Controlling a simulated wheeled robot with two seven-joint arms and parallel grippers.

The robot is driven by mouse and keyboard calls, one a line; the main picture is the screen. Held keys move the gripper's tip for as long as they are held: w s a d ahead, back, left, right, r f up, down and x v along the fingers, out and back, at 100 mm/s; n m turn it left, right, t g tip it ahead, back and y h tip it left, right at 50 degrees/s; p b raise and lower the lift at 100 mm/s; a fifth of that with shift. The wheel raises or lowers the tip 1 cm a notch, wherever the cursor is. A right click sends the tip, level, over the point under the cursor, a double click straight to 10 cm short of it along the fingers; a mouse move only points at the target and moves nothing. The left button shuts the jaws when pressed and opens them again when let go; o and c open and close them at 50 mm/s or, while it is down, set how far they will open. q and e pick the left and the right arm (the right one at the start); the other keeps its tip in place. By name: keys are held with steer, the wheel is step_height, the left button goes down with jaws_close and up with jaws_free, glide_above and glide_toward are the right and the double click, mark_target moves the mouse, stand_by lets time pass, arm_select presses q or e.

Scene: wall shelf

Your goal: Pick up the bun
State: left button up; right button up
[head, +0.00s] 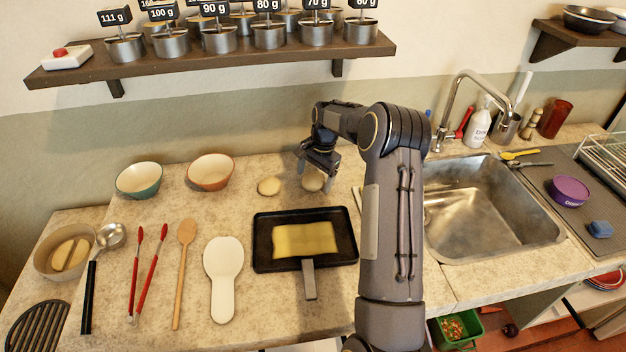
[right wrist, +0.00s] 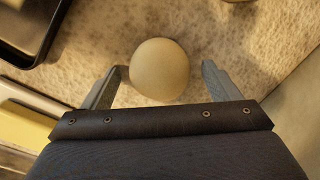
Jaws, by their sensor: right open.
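A round, pale bun (head: 313,182) lies on the counter behind the black pan, partly hidden by my right gripper (head: 320,176). In the right wrist view the bun (right wrist: 160,70) sits between the two spread fingertips of the right gripper (right wrist: 160,82). A gap shows on each side of it, so the gripper is open and not clamped on it. A second bun (head: 269,186) lies on the counter just to the left. My left gripper is not in view.
The black pan (head: 262,262) with a yellow slab (head: 304,239) is in front. Two bowls (head: 139,180) (head: 211,172) stand at the back left. Several utensils lie at left, including a white paddle (head: 223,270). The sink (head: 485,215) is right of my arm. A shelf (head: 200,60) hangs above.

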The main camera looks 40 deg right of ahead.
steer(key=c, duration=1.1)
steer(key=shift+o, duration=0.2)
